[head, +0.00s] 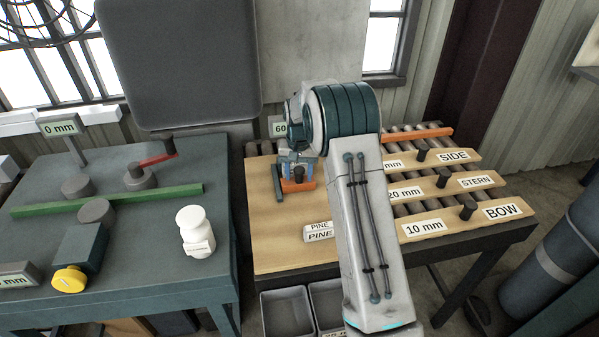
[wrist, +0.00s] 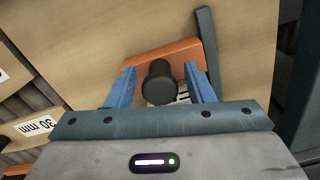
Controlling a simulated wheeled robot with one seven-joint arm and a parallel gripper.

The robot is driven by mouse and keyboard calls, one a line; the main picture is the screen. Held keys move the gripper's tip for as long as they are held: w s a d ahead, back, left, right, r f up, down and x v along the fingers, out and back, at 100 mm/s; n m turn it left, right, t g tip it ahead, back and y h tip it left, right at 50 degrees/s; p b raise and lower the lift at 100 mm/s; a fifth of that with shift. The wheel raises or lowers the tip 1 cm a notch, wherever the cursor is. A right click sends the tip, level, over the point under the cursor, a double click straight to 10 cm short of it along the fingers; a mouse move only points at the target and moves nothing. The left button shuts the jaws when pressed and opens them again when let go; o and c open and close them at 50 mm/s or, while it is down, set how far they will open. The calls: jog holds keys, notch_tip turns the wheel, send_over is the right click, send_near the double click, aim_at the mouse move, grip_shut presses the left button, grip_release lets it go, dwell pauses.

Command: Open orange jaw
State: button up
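The orange jaw (wrist: 187,52) is a flat orange block with a black round knob (wrist: 160,82) standing on it. In the head view the jaw (head: 290,187) lies on the wooden board of the right-hand table, below my gripper (head: 298,164). In the wrist view my gripper (wrist: 161,86) has its two blue fingers on either side of the knob, with a gap showing on both sides. The fingers are apart and hold nothing. A dark green bar (wrist: 208,50) lies beside the jaw, and also shows in the head view (head: 277,183).
Boards labelled SIDE (head: 453,157), STERN (head: 477,182) and BOW (head: 503,212) with black knobs lie right of my arm. PINE labels (head: 319,232) sit in front. A green table (head: 130,285) on the left carries a white bottle (head: 195,232). Grey bins (head: 287,313) stand below.

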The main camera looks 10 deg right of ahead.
jog(key=shift+d, duration=0.1)
jog(key=shift+w+r, duration=0.1)
jog(key=shift+r, duration=0.05)
notch_tip(320, 180, up, 14)
jog(key=b, duration=0.1)
jog(key=shift+f, duration=0.2)
jog(key=s+r+n+t, duration=0.1)
jog(key=s+r, duration=0.2)
jog(key=s, duration=0.7)
jog(key=s+r+n+t, duration=0.1)
jog(key=s+r, duration=0.3)
jog(key=s, duration=0.5)
jog(key=s+f, duration=0.3)
jog(key=s, duration=0.6)
jog(key=s+f+n+t, duration=0.1)
jog(key=s+f, duration=0.2)
jog(key=s, duration=0.6)
